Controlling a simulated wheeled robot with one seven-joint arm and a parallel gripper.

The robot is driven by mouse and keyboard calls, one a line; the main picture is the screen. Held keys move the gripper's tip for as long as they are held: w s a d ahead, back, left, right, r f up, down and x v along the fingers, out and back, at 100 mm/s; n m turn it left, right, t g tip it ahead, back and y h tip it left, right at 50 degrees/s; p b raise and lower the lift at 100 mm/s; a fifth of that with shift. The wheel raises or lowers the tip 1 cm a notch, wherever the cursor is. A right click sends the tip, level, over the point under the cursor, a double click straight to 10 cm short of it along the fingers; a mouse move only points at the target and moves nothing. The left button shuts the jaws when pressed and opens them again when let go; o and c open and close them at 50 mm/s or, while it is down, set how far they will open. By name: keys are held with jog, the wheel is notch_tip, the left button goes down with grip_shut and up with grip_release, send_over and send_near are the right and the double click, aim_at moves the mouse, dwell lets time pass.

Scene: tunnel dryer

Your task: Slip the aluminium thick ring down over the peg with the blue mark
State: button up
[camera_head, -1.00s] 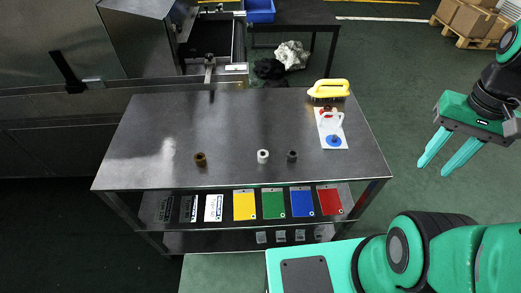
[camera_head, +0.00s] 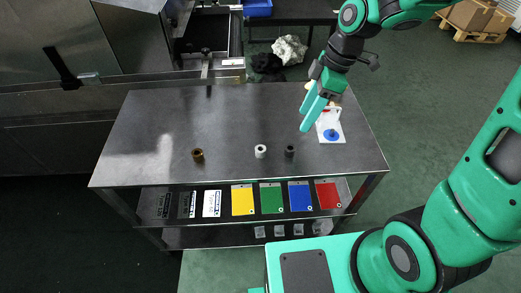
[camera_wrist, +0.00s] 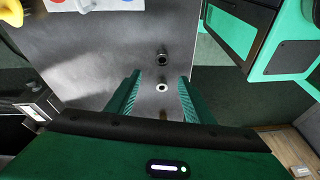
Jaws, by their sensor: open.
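A pale silvery ring (camera_head: 260,151), likely the aluminium one, stands on the dark metal table between a brown ring (camera_head: 198,155) and a dark grey ring (camera_head: 290,151). The white peg plate (camera_head: 338,137) has a blue round mark (camera_head: 331,134) at its near end and a red mark; my arm partly covers it. My gripper (camera_head: 303,121) is open and empty above the right part of the table. In the wrist view, the pale ring (camera_wrist: 163,88) and dark ring (camera_wrist: 162,56) show between and beyond my open fingers (camera_wrist: 160,76).
A yellow-handled brush (camera_wrist: 12,12) stands by the plate, mostly hidden by my arm in the head view. Coloured cards (camera_head: 270,199) lie on the shelf below the front edge.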

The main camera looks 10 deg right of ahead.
jog(key=w+a+f+n+y, duration=0.1)
jog(key=a+f+n, duration=0.1)
jog(key=a+n, duration=0.35)
send_over(261, 152)
jog(key=w+d, duration=0.2)
jog(key=d, duration=0.1)
jog(key=shift+m+g, duration=0.4)
jog(key=shift+m, duration=0.05)
notch_tip(261, 152, down, 5)
jog(key=shift+a+r, duration=0.15)
jog(key=shift+r, duration=0.05)
jog(key=shift+x, duration=2.9)
jog(key=c, duration=1.1)
